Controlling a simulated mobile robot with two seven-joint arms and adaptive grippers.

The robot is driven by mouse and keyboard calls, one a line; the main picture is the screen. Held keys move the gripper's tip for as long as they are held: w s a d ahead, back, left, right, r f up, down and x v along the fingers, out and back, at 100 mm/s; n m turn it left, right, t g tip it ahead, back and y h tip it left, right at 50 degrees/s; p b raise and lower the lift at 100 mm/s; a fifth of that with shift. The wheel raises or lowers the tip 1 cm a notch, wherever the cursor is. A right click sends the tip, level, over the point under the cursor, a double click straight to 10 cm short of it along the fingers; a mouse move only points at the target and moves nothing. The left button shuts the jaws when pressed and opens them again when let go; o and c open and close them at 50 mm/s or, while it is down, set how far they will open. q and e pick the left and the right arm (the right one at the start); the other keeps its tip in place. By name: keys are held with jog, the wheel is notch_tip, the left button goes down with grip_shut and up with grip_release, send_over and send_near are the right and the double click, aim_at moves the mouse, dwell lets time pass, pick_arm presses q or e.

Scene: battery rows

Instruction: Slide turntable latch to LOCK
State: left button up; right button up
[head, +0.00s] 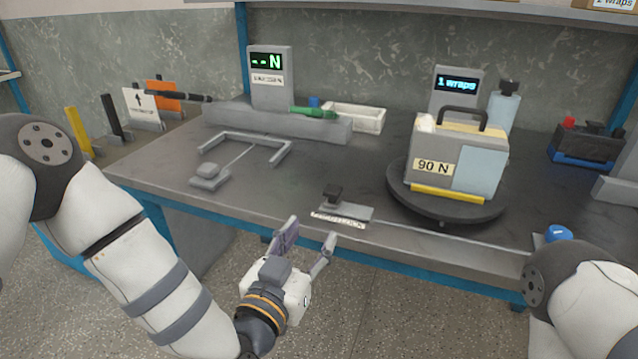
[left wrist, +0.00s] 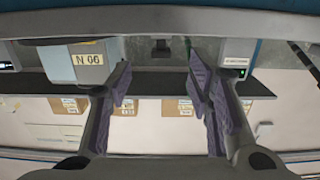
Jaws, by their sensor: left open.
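The turntable latch is a dark knob (head: 334,193) on a grey plate (head: 357,213) at the table's front edge. The knob stands toward the plate's left end. The label on the plate's front is too small to read fully. The round dark turntable (head: 447,207) is behind and right of the latch. My left gripper (head: 309,233) is open and empty, in front of the table edge and a little left of and nearer than the latch. In the left wrist view, my open left gripper (left wrist: 162,75) shows a dark block between its fingers, probably the knob. My right gripper is out of view.
A grey box marked 90 N (head: 433,167) with a handle stands on the turntable. A grey bracket (head: 280,157) and small block (head: 210,177) lie left of the latch. A green-handled tool (head: 314,112) rests near a white tray (head: 370,119). The table around the latch is mostly clear.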

aim_at(330, 196)
pick_arm(q)
jog(key=shift+t, duration=0.4)
jog(key=x, duration=0.4)
jog(key=b+x, duration=0.1)
jog(key=x, duration=0.3)
jog(key=r+x, duration=0.1)
jog(key=x, duration=0.3)
jog(key=shift+w+d+r, duration=0.1)
jog(key=shift+w+r, duration=0.05)
jog(key=shift+w, duration=0.25)
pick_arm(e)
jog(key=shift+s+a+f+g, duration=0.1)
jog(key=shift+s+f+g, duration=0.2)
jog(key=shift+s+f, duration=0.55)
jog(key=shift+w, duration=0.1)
